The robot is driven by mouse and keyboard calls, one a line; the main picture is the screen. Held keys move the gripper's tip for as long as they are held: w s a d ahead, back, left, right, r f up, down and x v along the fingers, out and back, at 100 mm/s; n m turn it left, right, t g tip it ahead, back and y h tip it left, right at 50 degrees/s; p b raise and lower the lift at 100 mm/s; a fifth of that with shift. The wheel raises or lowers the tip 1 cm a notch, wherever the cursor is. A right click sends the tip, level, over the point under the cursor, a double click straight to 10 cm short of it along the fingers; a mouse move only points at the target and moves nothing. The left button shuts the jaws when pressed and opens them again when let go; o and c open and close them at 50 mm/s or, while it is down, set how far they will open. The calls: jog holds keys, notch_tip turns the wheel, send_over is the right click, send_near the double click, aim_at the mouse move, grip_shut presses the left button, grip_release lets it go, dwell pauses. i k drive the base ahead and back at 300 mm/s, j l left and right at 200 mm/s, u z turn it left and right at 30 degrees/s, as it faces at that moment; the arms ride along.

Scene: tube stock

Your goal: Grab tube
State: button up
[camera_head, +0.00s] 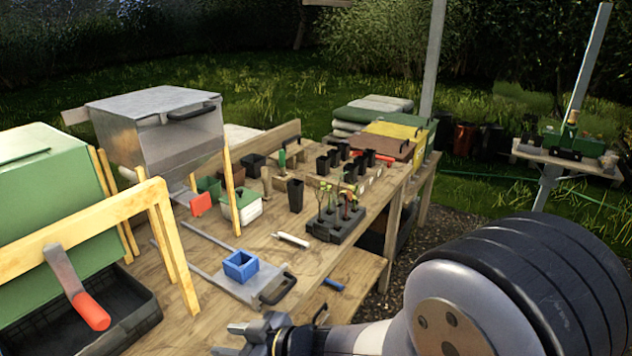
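A small white tube (291,239) lies on its side on the wooden bench top (318,262), left of a black seedling tray. A short blue cylinder (332,284) lies lower down, near the lower shelf; I cannot tell whether it is a tube as well. My gripper (228,339) is at the bottom edge, well apart from the white tube and nearer to me. Its two fingers point left with a gap between them, and nothing shows in it. Part of the gripper is cut off by the frame.
The black seedling tray (350,226) stands close right of the tube. A wooden frame (170,235) rises at left. Black pots stand behind.

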aim_at(295, 187)
jog(key=i+l+z, duration=0.15)
jog(key=i, duration=0.75)
jog(key=i+l+z, duration=0.15)
jog(key=i, duration=0.8)
